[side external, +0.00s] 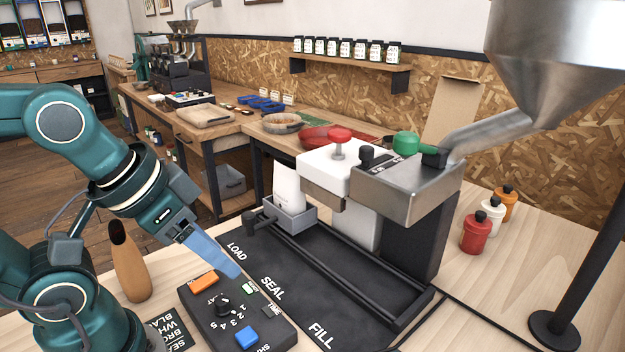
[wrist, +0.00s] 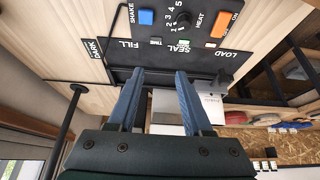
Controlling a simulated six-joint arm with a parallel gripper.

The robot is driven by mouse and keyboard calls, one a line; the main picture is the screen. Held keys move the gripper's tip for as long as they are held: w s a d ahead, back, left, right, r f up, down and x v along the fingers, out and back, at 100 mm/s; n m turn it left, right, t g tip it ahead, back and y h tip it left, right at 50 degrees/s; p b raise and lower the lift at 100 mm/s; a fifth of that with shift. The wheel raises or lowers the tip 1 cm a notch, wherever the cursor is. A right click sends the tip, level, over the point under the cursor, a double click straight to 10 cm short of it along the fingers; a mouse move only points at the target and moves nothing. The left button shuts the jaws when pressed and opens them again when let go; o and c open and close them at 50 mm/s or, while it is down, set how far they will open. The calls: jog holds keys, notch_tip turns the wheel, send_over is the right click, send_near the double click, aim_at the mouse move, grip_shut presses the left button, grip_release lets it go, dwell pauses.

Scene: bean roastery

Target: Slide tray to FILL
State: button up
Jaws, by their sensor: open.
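A small grey tray (side external: 306,221) stands on the black track at its LOAD end, with a white bag (side external: 288,188) upright in it. A black handle (side external: 250,222) sticks out from the tray's left side. My gripper (side external: 232,268) is left of the tray and in front of it, over the area by the LOAD label, apart from the handle. In the wrist view my gripper (wrist: 157,75) has its two blue fingers spread, with nothing held between them. The FILL label (side external: 320,334) is at the near end of the black base. I cannot make out the tray in the wrist view.
A control panel (side external: 258,325) with orange and blue buttons and a knob lies near my gripper. A white sealing head (side external: 325,166) and a metal chute (side external: 490,135) overhang the track. Red, white and orange bottles stand right.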

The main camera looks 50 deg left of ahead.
jog(key=shift+o, duration=0.3)
jog(key=shift+o, duration=1.1)
jog(key=w+a+r+m, duration=0.2)
jog(key=w+r+m, duration=0.2)
jog(key=r+m, duration=0.15)
jog(key=m+g, duration=0.4)
jog(key=g, duration=0.2)
send_over(248, 214)
notch_tip(248, 214, down, 10)
jog(key=shift+w+r, duration=0.1)
jog(key=shift+w, duration=0.05)
jog(key=shift+f+n, duration=0.25)
jog(key=shift+f, duration=2.4)
